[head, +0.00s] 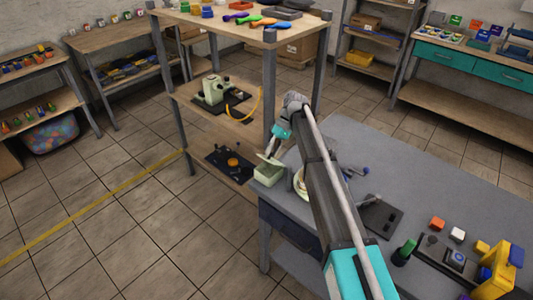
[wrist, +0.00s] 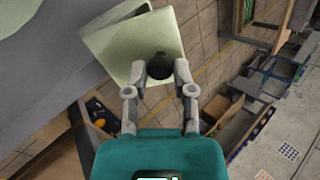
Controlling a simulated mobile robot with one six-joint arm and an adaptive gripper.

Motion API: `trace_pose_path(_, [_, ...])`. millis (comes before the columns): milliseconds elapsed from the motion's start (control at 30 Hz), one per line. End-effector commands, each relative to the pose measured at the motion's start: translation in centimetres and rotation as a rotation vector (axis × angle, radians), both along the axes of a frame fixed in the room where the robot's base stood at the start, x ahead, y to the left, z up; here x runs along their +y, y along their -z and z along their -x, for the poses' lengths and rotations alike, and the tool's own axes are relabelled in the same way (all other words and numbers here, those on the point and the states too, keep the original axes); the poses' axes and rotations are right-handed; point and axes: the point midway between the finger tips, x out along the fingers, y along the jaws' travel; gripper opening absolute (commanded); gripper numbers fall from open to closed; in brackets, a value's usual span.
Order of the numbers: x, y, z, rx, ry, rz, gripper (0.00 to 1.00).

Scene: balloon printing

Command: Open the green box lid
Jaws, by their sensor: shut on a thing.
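The pale green box (head: 268,175) stands at the left corner of the grey table. Its pale green lid (head: 269,160) is tilted up above the box, with a gap showing between them at one side. In the wrist view the lid (wrist: 135,42) shows large at the top, with a black round knob (wrist: 159,64) on it. My gripper (wrist: 161,70) is shut on this knob, one finger on each side. In the head view my gripper (head: 272,151) is just above the box. The box's inside is mostly hidden by the lid.
A pale round item (head: 299,182) sits beside the box, partly behind my arm. The grey table (head: 430,190) holds a black plate, a green peg and coloured blocks at the right. A wooden shelf unit (head: 215,125) stands close behind the box.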

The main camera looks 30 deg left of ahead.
Motion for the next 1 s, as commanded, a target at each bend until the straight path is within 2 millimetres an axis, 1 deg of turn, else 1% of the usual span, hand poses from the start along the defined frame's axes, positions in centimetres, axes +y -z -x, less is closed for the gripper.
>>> trace_pose_path(33, [-0.76,0.29,-0.61,-0.001,0.006,0.014,0.0])
trace_pose_path(367, [-0.46,0.11,-0.17,0.021,0.0,0.01,0.0])
trace_pose_path(567, [-0.49,0.08,-0.24,0.021,0.001,0.008,0.0])
trace_pose_path(600, [-0.5,0.08,-0.27,0.021,0.001,0.008,0.36])
trace_pose_path(767, [-0.5,0.05,-0.33,0.022,0.003,0.006,0.66])
trace_pose_path(800, [-0.5,0.05,-0.34,0.022,0.003,0.005,0.67])
trace_pose_path(1000, [-0.51,0.03,-0.38,0.023,0.004,0.004,0.67])
